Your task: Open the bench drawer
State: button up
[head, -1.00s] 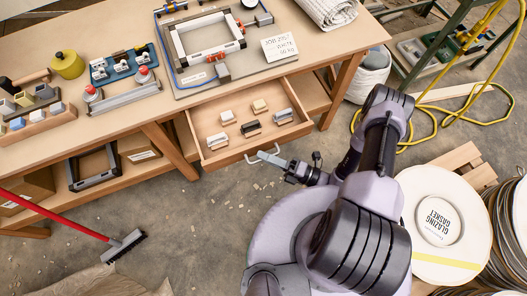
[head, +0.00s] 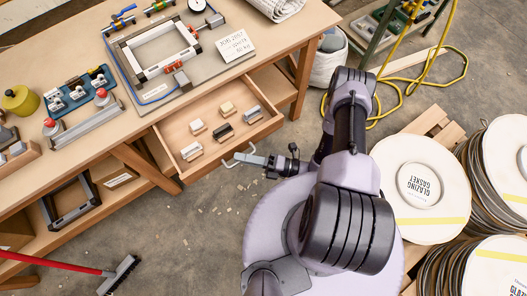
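The bench drawer (head: 205,161) is pulled out of the front of the wooden bench (head: 90,152), and its inside shows from above. Several small blocks with pale, cream and dark tops lie in it in two rows. The drawer handle (head: 228,164) is a pale bow on the drawer front. My gripper (head: 242,158) is at the middle of this handle, its grey fingers closed over the bar. The far finger is partly hidden. My arm reaches in from the right.
A fixture board with a frame (head: 155,52) and a white sign (head: 234,45) stand on the bench above the drawer. Gasket reels (head: 419,186) stand on the right, near my arm. A red-handled broom (head: 120,274) lies at lower left. Floor in front of the drawer is clear except for scraps.

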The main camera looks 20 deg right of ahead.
jog(key=p+v, duration=0.1)
jog(key=v, duration=1.6)
jog(key=shift+s+d+p, duration=0.15)
jog(key=shift+s+p, duration=0.05)
jog(key=shift+p, duration=0.1)
jog(key=shift+r, duration=0.2)
jog(key=w+d+r+n+g+h, duration=0.25)
jog(key=w+r+n+g, duration=0.2)
jog(key=r+n, duration=0.5)
jog(key=w+d+r+n+g+h, duration=0.1)
jog(key=w+r+n+g+h, duration=0.25)
jog(key=r+n+g, duration=0.4)
jog(key=s+a+r+n+t+h, duration=0.3)
jog(key=a+r+n, duration=0.3)
jog(key=r+n, duration=0.3)
jog(key=s+a+r+n+t+h, duration=0.3)
jog(key=r+n, duration=0.7)
jog(key=r, duration=0.7)
jog(key=a+t+h, duration=0.2)
jog(key=a+h, duration=0.1)
jog(key=a, duration=0.1)
jog(key=shift+s+a+t, duration=0.2)
jog(key=shift+a+t, duration=0.05)
jog(key=shift+t, duration=0.05)
